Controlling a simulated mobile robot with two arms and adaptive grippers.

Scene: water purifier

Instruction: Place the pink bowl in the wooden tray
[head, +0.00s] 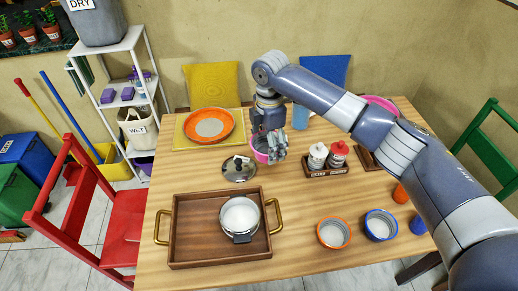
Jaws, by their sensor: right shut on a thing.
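The pink bowl (259,156) is at the middle of the table, partly hidden behind my right gripper (275,156). My right gripper points down and is shut on the bowl. I cannot tell whether the bowl touches the table. The wooden tray (187,220) with brass handles lies at the front left of the table, nearer than the bowl. A pot (240,216) with pale contents stands in the tray's right half; the left half is bare. My left gripper is not in view.
A glass lid (238,169) lies between bowl and tray. A condiment rack (326,170) with white and red bottles stands right of the gripper. Orange-rimmed (333,232) and blue-rimmed (380,225) bowls sit at front right. An orange plate (209,125) is at back left.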

